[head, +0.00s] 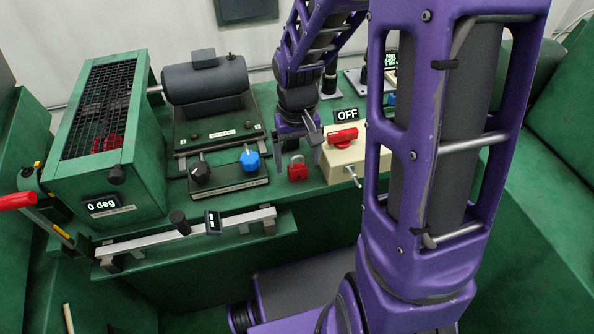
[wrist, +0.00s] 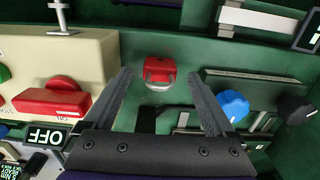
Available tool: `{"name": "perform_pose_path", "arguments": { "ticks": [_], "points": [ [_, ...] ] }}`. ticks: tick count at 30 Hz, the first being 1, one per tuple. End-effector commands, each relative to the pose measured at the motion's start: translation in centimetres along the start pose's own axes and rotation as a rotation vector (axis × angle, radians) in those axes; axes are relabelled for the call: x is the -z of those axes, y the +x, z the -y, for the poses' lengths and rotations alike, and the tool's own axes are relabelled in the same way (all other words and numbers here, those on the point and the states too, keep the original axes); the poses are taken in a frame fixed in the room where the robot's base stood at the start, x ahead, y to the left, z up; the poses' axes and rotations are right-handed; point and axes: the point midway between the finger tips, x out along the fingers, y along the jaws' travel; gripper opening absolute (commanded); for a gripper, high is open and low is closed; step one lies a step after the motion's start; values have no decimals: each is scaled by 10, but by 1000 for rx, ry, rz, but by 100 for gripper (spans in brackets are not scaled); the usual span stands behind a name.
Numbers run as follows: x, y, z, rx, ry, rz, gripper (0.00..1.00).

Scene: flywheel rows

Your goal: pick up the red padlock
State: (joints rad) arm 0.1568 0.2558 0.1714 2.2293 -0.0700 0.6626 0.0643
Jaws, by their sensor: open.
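My gripper (head: 297,150) is open and empty, above and close to the padlock. In the wrist view the padlock is framed between the two fingertips (wrist: 158,72), a little beyond them and not visibly touched.
The beige switch box (head: 342,160) with a red switch and an OFF sign (head: 347,115) stands just right of the padlock. The panel with a blue knob (head: 249,160) and a black knob (head: 201,172) is on the left. A motor (head: 205,80) stands behind.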

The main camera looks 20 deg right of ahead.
Motion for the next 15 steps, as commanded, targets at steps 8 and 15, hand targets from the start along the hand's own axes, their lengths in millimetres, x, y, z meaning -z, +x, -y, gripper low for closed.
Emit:
{"name": "perform_pose_path", "arguments": {
  "ticks": [8, 15],
  "points": [
    [1, 17, 0, 0, 0, -2, 90],
    [0, 17, 0, 0, 0, -2, 70]
  ]
}}
